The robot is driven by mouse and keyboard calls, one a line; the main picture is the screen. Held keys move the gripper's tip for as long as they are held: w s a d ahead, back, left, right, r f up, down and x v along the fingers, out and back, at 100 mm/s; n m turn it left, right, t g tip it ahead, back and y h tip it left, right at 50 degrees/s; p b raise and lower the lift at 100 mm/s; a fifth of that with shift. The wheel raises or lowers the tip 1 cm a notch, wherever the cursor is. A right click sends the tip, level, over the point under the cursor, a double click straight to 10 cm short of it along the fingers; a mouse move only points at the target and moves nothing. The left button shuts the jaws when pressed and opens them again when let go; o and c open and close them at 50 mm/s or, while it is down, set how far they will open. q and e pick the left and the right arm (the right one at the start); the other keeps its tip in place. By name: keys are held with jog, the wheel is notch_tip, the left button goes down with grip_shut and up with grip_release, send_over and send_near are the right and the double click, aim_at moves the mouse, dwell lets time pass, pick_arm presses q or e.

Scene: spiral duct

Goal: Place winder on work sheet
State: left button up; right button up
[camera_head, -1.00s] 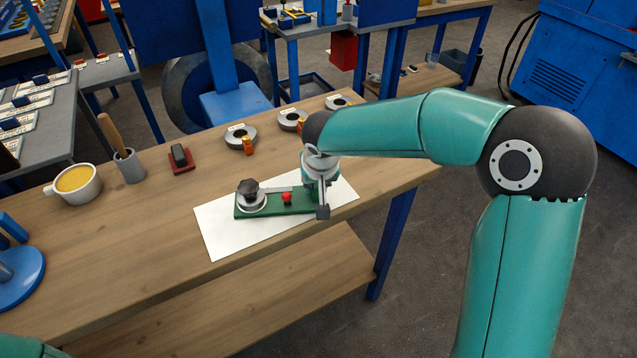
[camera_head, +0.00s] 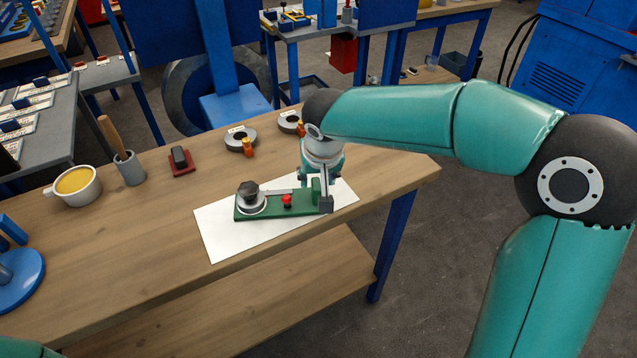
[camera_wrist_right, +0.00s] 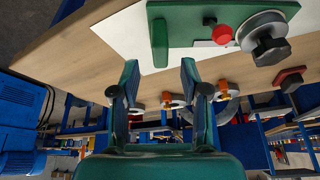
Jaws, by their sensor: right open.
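The winder (camera_head: 278,206) is a green flat base with a dark knob on a grey disc at its left end, a red knob near its middle and a green upright plate at its right end. It lies on the white work sheet (camera_head: 225,238). My right gripper (camera_head: 314,191) is open at the winder's right end. In the right wrist view the open gripper (camera_wrist_right: 159,66) points at the green upright of the winder (camera_wrist_right: 160,42), which stands just beyond and between the fingertips. My left gripper is out of view.
Grey rings with orange tags (camera_head: 240,139) sit along the table's back. A red-based block (camera_head: 180,161), a grey cup with a wooden handle (camera_head: 130,168) and a cup of yellow stuff (camera_head: 77,185) stand at left. The wooden table (camera_head: 130,245) is clear at front left.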

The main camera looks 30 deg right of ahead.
jog(key=v, duration=0.6)
jog(key=shift+s+a, duration=0.1)
dwell(0.3)
